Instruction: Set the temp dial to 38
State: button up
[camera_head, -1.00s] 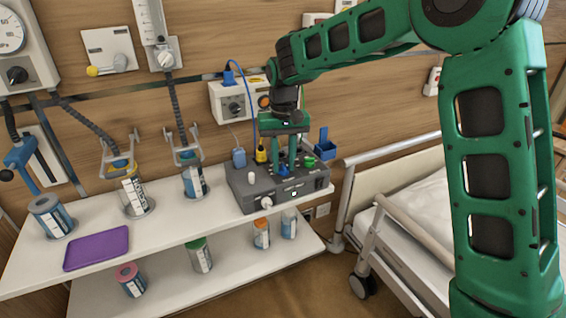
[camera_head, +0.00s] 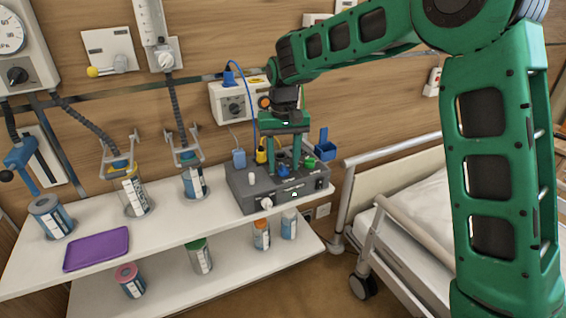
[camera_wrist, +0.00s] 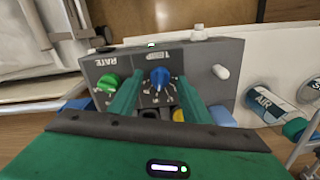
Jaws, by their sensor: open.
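The temp dial is a blue knob (camera_wrist: 159,77) on a dark grey control box (camera_wrist: 212,54), under an upside-down, partly readable label in the wrist view. Small marks ring it, but I cannot read its setting. The dial (camera_head: 283,170) also shows in the head view, on the box's top. My gripper (camera_wrist: 158,84) is open, with one green finger on each side of the blue knob and visible gaps between. In the head view my gripper (camera_head: 284,164) points down over the dial.
A green knob (camera_wrist: 107,83) labelled RATE sits beside the dial. A white knob (camera_wrist: 221,71) stands on the other side. A yellow plug (camera_head: 261,155) and a blue cable rise behind the box. Jars and a purple tray (camera_head: 97,249) are on the shelves; a bed is at right.

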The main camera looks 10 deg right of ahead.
aim_at(284, 165)
notch_tip(284, 165, up, 11)
jog(key=shift+f, duration=0.15)
jog(key=shift+w, duration=0.1)
dwell(0.3)
jog(key=s+d+m, duration=0.2)
jog(key=s+d, duration=0.6)
jog(key=d, duration=0.5)
jog(key=s+d+m, duration=0.2)
jog(key=s+d, duration=0.7)
jog(key=d, duration=0.5)
jog(key=s+d+f+m, duration=0.1)
jog(key=s+d+f, duration=0.1)
jog(key=s, duration=0.5)
jog(key=s+d+f+m, duration=0.1)
jog(key=s+d+f, duration=0.1)
jog(key=s+f, duration=0.2)
jog(key=s+d+f+m, duration=0.1)
jog(key=s+d+f, duration=0.1)
jog(key=s, duration=0.8)
jog(key=shift+s+d+f, duration=0.2)
jog(key=shift+d+f, duration=0.05)
jog(key=shift+f, duration=0.2)
jog(key=shift+w, duration=0.15)
